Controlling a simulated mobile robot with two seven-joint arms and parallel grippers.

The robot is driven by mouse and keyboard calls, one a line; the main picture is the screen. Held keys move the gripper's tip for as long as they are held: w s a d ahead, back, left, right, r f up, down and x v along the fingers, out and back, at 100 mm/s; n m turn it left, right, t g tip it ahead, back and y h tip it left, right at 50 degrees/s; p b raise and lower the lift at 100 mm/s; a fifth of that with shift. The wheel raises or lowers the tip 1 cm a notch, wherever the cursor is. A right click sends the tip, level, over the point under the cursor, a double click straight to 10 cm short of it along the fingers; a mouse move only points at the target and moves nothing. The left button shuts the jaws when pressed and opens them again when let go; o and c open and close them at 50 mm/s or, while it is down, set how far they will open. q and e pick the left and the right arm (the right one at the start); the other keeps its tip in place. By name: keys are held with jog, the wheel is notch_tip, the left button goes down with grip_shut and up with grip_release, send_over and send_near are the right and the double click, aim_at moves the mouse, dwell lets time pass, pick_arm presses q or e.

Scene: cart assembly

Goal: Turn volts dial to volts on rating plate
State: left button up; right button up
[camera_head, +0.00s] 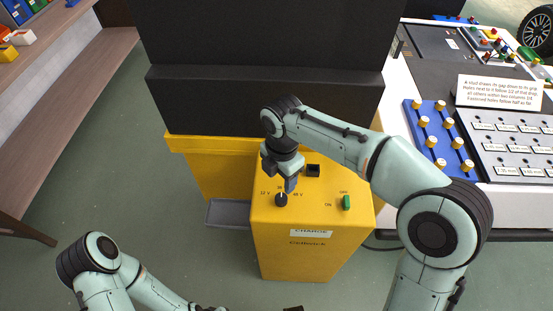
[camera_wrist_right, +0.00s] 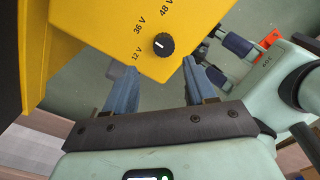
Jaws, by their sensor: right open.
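The volts dial (camera_head: 281,200) is a black round knob on top of a yellow box (camera_head: 290,255). My right gripper (camera_head: 288,186) is above the dial. In the wrist view its fingers (camera_wrist_right: 162,66) are open, empty and apart from the dial. My left gripper (camera_wrist_right: 230,60) shows behind the right one, fingers apart; in the head view it is mostly below the frame. I cannot make out a rating plate.
A big black panel (camera_head: 260,45) stands behind. A bench with a blue peg board (camera_head: 411,118) is at right, a wooden shelf (camera_head: 75,95) at left.

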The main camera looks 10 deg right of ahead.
aim_at(281, 198)
jog(key=shift+w+f, duration=0.15)
jog(key=shift+f, duration=0.05)
jog(key=f+b, duration=0.1)
jog(key=s+f+b, duration=0.1)
jog(key=b, duration=0.1)
jog(key=shift+s+f, duration=0.2)
jog(key=shift+f, duration=0.2)
notch_tip(281, 198, down, 6)
jog(key=b, duration=0.6)
jog(key=shift+w, duration=0.15)
jog(key=shift+c, duration=0.3)
jog(key=shift+r, duration=0.3)
jog(key=c, duration=0.5)
pick_arm(q)
notch_tip(281, 198, down, 8)
jog(key=s, duration=0.1)
jog(key=shift+p, duration=0.35)
pick_arm(e)
jog(key=shift+w+r, duration=0.1)
jog(key=shift+c, duration=0.3)
